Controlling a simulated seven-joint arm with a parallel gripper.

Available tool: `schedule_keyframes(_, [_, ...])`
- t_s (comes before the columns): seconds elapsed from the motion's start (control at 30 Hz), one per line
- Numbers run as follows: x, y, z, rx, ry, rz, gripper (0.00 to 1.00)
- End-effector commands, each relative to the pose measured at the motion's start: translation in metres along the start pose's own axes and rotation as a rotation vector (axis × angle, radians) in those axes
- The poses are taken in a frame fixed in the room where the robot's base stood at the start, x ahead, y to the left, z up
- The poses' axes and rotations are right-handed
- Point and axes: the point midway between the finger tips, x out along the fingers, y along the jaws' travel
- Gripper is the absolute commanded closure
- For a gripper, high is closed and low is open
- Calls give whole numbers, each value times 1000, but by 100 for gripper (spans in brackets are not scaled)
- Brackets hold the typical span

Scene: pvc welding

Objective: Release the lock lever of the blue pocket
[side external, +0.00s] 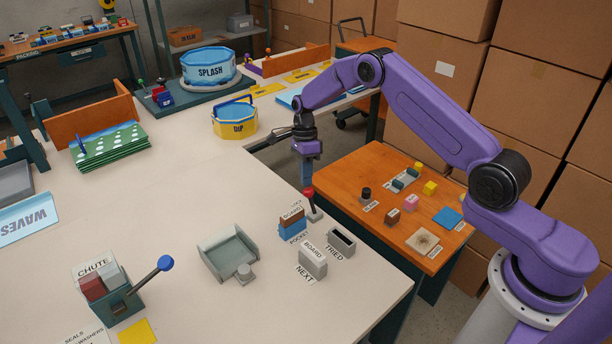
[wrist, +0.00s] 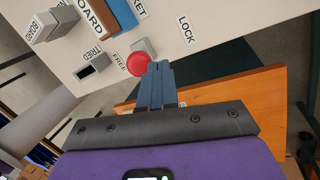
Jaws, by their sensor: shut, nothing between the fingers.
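The blue pocket (side external: 292,232) stands near the table's right edge with a brown block marked BOARD (side external: 292,214) in it. It also shows at the top of the wrist view (wrist: 122,12). The lock lever's red knob (side external: 308,193) is beside the pocket, on a small grey base (side external: 315,215). In the wrist view the knob (wrist: 138,64) shows next to the FREE label (wrist: 119,61), with the LOCK label (wrist: 185,30) farther right. My gripper (side external: 307,186) points down, shut and empty, its tips (wrist: 158,66) right beside the knob. I cannot tell whether they touch.
A dark-slotted box marked TRIED (side external: 341,240) and a grey block marked BOARD, by the NEXT label (side external: 312,262), stand close by. A grey tray (side external: 228,252) is to the left. An orange side table (side external: 385,215) with small parts lies lower right.

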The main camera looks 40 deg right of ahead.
Motion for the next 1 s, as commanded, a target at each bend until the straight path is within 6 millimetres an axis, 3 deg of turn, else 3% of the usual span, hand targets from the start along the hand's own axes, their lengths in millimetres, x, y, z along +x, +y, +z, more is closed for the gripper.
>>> schedule_keyframes(1.0, [-2,8,-2,-12,-22,-67,100])
